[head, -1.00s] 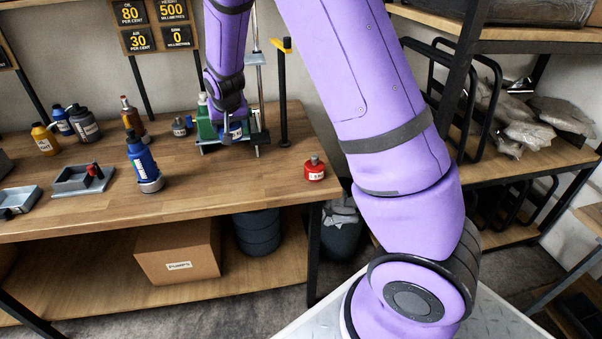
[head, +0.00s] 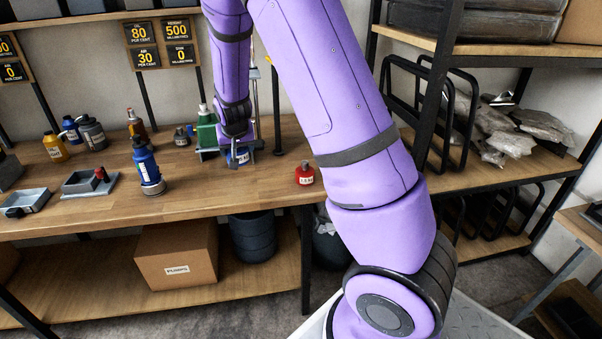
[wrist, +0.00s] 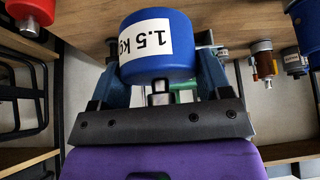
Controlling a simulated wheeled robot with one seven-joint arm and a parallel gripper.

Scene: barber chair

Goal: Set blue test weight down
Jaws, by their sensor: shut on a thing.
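My gripper (head: 238,154) points down over the wooden workbench (head: 205,188), near its back right part. It is shut on the blue test weight (wrist: 158,48), a blue cylinder with a white "1.5 kg" label and a metal neck between the fingers. In the head view the blue weight (head: 241,157) shows small under the gripper, in front of a green-and-grey device (head: 206,130). I cannot tell whether its base touches the bench. A red weight (head: 305,174) stands to its right near the bench's front edge, and it also shows in the wrist view (wrist: 32,12).
A blue bottle (head: 147,166) stands to the left, with grey trays (head: 85,184) beyond it. Several bottles stand farther back. A dark post (head: 276,112) rises just right of the gripper. Bare bench lies between the blue bottle and the gripper.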

